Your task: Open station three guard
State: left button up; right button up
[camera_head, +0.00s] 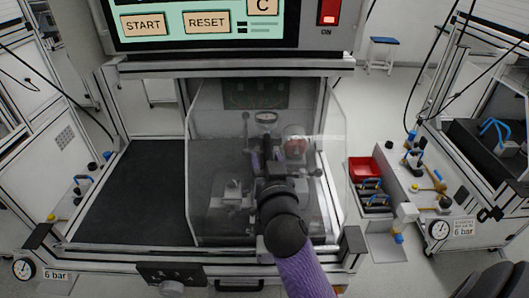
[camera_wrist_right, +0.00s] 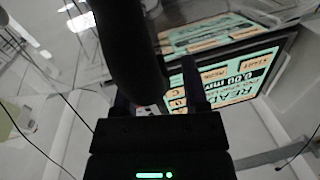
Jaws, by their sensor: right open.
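The clear guard (camera_head: 218,140) covers the right half of the station in front of me; its left half is open. Behind the guard, a fixture, a round gauge and a red part show dimly. My right arm comes from below, and my right gripper (camera_head: 264,160) is at the guard's front, partly hidden by my own wrist. In the right wrist view the right gripper (camera_wrist_right: 155,80) is open. A thick dark rounded bar (camera_wrist_right: 130,45) stands between or just before its fingers; I cannot tell if they touch it. My left gripper is not in view.
The control panel (camera_head: 205,22) with START and RESET hangs above the opening, with a red switch (camera_head: 328,12) beside it. A black mat (camera_head: 135,190) lies bare at the left. A red bin (camera_head: 364,168) and neighbouring benches stand at the right.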

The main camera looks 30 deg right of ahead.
jog(key=shift+s+a, duration=0.1)
jog(key=shift+s, duration=0.1)
jog(key=shift+c, duration=0.3)
grip_shut()
dwell(0.5)
dwell(0.4)
